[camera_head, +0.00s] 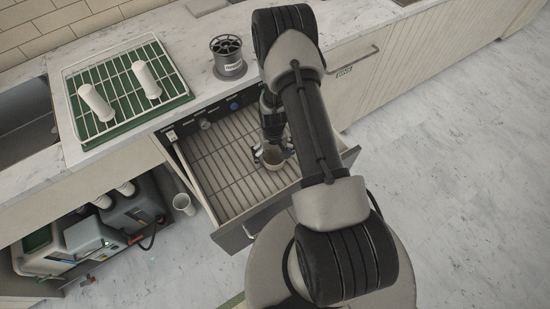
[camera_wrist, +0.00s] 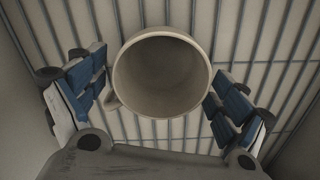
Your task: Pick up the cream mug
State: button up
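The cream mug (camera_wrist: 161,75) stands upright and empty on a wire rack in the open drawer, its handle toward the left finger in the wrist view. In the head view the mug (camera_head: 274,163) is partly hidden below my gripper. My gripper (camera_wrist: 160,100) is open, with one blue-padded finger on each side of the mug. Gaps show between the pads and the mug, so it does not appear to be held.
On the counter are a green mat with a rack (camera_head: 118,98) holding two white cylinders, and a dark round holder (camera_head: 229,60). A white cup (camera_head: 184,204) is left of the drawer.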

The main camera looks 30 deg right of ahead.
jog(key=c, duration=1.1)
jog(key=shift+r, duration=0.1)
jog(key=shift+c, duration=0.2)
